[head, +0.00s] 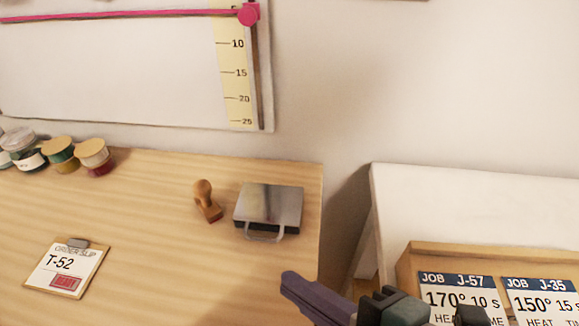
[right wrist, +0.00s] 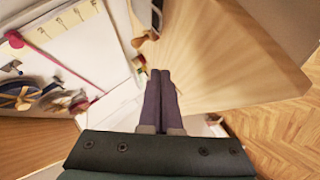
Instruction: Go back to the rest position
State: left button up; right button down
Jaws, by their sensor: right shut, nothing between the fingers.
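My right gripper (head: 287,280) is at the lower right of the head view, near the right edge of the wooden table (head: 140,215). Its dark purple fingers also show in the right wrist view (right wrist: 160,75). They are pressed together with nothing between them. A wooden stamp (head: 206,201) stands on the table, apart from the gripper. An order slip (head: 45,262) marked T-52, with a red stamp mark, lies at the left front. My left gripper is not in view.
A metal-lidded pad case (head: 272,204) stands right of the stamp. Spools (head: 93,155) line the back left. Across a gap at right is a white surface (head: 470,205) with a wooden holder of job cards (head: 457,299). A ruled wall board (head: 120,75) hangs behind.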

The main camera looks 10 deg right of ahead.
jog(key=s+d+r+m+g+h+p, duration=0.1)
jog(key=s+d+r+m+g+h, duration=0.25)
jog(key=d+m, duration=0.35)
jog(key=s+d+r+m+g+h+p, duration=0.1)
jog(key=s+d+r+m+g+h, duration=0.2)
jog(key=s+d+m, duration=0.45)
notch_tip(320, 180, up, 38)
jog(key=w+a+m+p, duration=0.1)
jog(key=w+m+p, duration=0.1)
jog(key=p, duration=3.6)
jog(key=shift+a, duration=0.1)
